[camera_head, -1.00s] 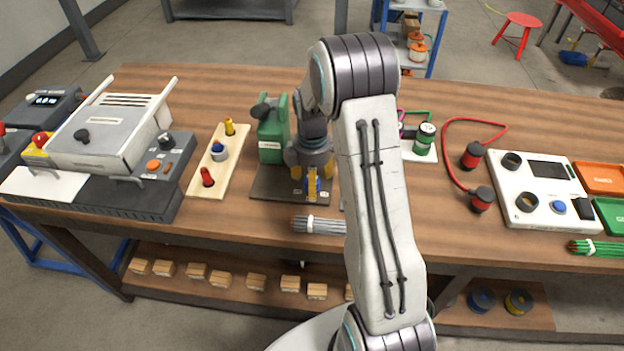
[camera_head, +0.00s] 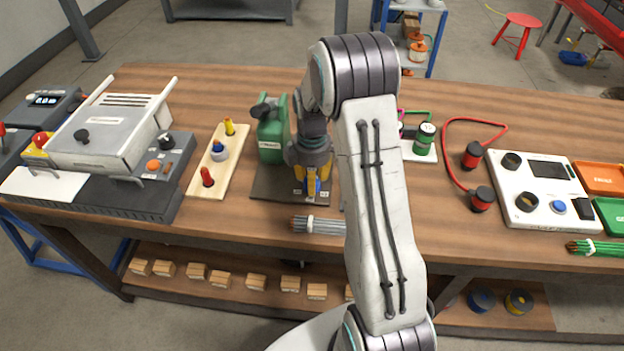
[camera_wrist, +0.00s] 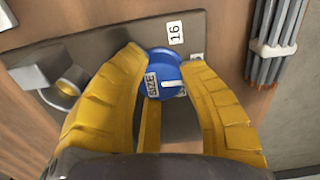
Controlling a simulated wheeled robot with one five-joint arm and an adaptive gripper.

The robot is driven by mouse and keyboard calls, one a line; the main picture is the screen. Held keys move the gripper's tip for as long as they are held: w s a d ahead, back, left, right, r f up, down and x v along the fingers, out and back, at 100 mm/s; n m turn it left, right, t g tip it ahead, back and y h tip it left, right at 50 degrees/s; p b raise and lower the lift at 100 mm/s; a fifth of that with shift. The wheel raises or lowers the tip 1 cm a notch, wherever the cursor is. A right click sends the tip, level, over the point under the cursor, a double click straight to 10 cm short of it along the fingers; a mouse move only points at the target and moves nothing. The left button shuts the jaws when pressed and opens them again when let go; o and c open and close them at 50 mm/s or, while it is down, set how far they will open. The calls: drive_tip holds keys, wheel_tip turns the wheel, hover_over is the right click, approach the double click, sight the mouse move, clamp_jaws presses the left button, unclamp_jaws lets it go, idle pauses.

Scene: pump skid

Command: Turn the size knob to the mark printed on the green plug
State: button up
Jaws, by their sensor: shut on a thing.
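The blue size knob (camera_wrist: 165,62) sits on a dark panel in the wrist view, with a white pointer line running roughly sideways and a SIZE label beside it. My gripper (camera_wrist: 160,70) has its yellow fingers closed around the knob. A printed 16 (camera_wrist: 175,32) shows above the knob; another mark to its right is partly hidden by a finger. In the head view my gripper (camera_head: 313,180) is over the dark base plate (camera_head: 265,187) of the green machine (camera_head: 271,138). The green plug (camera_head: 424,139) stands on a white plate to the right; its label is too small to read.
A wooden board with coloured pegs (camera_head: 218,160) and a grey press (camera_head: 110,135) are to the left. A grey rod bundle (camera_head: 320,225) lies just in front of the base plate. Red plugs with a cable (camera_head: 472,156) and a white control box (camera_head: 540,190) are to the right.

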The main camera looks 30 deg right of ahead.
drive_tip(key=shift+f, duration=0.1)
drive_tip(key=m+b, duration=0.1)
drive_tip(key=m, duration=0.5)
drive_tip(key=m+b, duration=0.1)
drive_tip(key=m, duration=0.4)
drive_tip(key=shift+s+m, duration=0.1)
drive_tip(key=shift+m, duration=0.2)
idle(0.4)
drive_tip(key=o, duration=1.2)
wheel_tip(320, 180, up, 12)
drive_tip(key=shift+r, duration=0.1)
